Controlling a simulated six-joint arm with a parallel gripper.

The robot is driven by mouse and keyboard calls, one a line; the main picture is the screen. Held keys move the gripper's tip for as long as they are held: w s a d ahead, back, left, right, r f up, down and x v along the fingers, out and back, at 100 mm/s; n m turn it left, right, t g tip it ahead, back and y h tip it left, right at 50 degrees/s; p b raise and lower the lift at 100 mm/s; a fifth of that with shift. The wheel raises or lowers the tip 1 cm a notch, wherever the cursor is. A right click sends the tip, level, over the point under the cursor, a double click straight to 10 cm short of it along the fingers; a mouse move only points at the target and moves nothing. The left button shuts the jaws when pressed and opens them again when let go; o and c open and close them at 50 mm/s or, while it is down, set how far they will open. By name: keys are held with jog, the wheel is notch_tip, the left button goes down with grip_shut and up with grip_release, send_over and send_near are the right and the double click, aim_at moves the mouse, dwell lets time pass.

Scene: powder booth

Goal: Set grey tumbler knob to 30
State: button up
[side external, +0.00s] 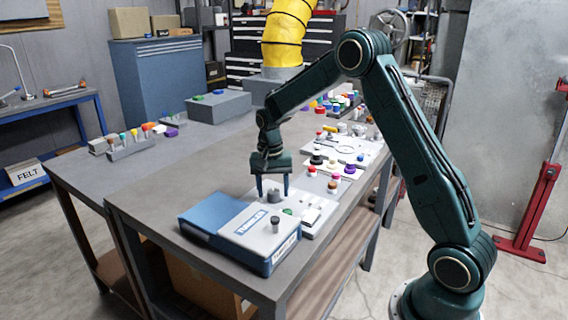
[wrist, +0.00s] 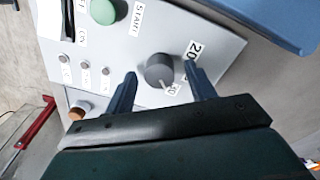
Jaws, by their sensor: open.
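The grey tumbler knob (wrist: 160,70) is a short round knob on a light panel (wrist: 120,40), with a white pointer line towards the bottom of the wrist picture. A "20" label (wrist: 194,50) is at its right. Another label (wrist: 173,89) near the pointer is not clearly readable. In the side view the knob (side external: 275,197) is small, beside the blue TUMBLER box (side external: 210,222). My gripper (side external: 273,195) points down over the knob. In the wrist view its open fingers (wrist: 160,76) stand either side of the knob, with visible gaps; contact height is unclear.
A green START button (wrist: 104,11) and several small buttons are on the same panel. A dark cylinder (side external: 275,224) stands on the TUMBLER box's top. More panels with coloured knobs (side external: 332,162) lie farther along the bench. The bench left of the box (side external: 150,190) is clear.

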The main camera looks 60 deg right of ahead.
aim_at(271, 191)
jog(key=shift+r, duration=0.15)
notch_tip(271, 191, up, 14)
jog(key=shift+w+a+f, duration=0.15)
jog(key=shift+w+f, duration=0.05)
jog(key=shift+f, duration=0.05)
dwell(0.4)
jog(key=s+a+r+n+t, duration=0.2)
jog(key=s+a+r+n, duration=0.15)
jog(key=s, duration=0.35)
jog(key=s+a+r+n+t, duration=0.1)
jog(key=s+a+r+n, duration=0.1)
jog(key=s+a+r, duration=0.35)
jog(key=s+a+f+n+t, duration=0.1)
jog(key=s+a+f+n, duration=0.1)
jog(key=s, duration=0.6)
jog(key=s+a+f+n+t, duration=0.2)
jog(key=s+a+n, duration=0.1)
jog(key=s, duration=0.5)
jog(key=shift+s+f+n, duration=0.35)
jog(key=shift+n, duration=0.1)
